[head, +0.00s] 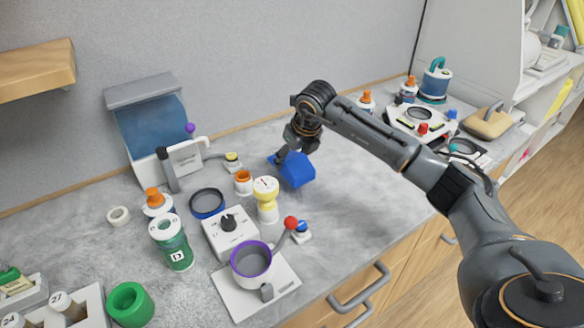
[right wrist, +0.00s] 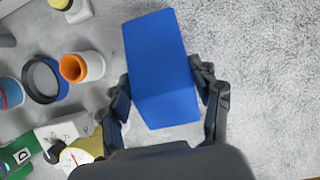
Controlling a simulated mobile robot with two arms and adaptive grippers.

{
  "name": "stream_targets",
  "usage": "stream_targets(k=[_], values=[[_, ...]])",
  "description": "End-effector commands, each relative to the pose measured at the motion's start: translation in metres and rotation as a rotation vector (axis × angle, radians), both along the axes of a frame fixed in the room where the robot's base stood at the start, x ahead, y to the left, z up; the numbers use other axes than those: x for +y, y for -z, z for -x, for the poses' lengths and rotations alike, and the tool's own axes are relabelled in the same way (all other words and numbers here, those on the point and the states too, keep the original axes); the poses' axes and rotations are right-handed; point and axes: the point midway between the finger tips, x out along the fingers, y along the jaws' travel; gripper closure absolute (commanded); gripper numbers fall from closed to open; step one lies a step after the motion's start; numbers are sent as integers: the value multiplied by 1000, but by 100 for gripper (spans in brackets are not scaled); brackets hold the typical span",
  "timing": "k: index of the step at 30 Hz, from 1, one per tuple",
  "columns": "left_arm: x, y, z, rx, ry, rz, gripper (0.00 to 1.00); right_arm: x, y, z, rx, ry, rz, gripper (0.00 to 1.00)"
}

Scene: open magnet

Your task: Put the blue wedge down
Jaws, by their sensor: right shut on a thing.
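The blue wedge (head: 296,171) is at the middle of the grey counter in the head view. My right gripper (head: 288,157) reaches it from above and is shut on it. In the right wrist view the blue wedge (right wrist: 162,70) sits between the two fingers of my right gripper (right wrist: 165,95), one on each side. Whether the wedge touches the counter or hangs just above it, I cannot tell. My left gripper is not in view.
Left of the wedge stand a small orange-rimmed white cup (head: 243,183) and a yellow gauge (head: 266,198). A purple-rimmed pot device (head: 252,262) with a red-knobbed lever is nearer the front. The counter (head: 355,200) right of the wedge is clear.

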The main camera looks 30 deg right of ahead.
Motion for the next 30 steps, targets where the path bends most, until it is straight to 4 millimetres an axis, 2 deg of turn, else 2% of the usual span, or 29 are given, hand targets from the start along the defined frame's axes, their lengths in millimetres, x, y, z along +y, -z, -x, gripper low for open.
stream_targets(k=[9,19,20,22,23,30], values=[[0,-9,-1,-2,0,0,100,1,37,1,3,-1,-2,66],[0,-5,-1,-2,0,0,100,0,42,0,0,0,-1,66],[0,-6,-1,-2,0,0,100,0,41,0,0,0,-1,33],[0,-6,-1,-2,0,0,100,0,40,0,0,0,-1,19],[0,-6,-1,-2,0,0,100,0,40,0,0,0,-1,14],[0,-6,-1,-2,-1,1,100,0,40,0,0,0,-1,14]])
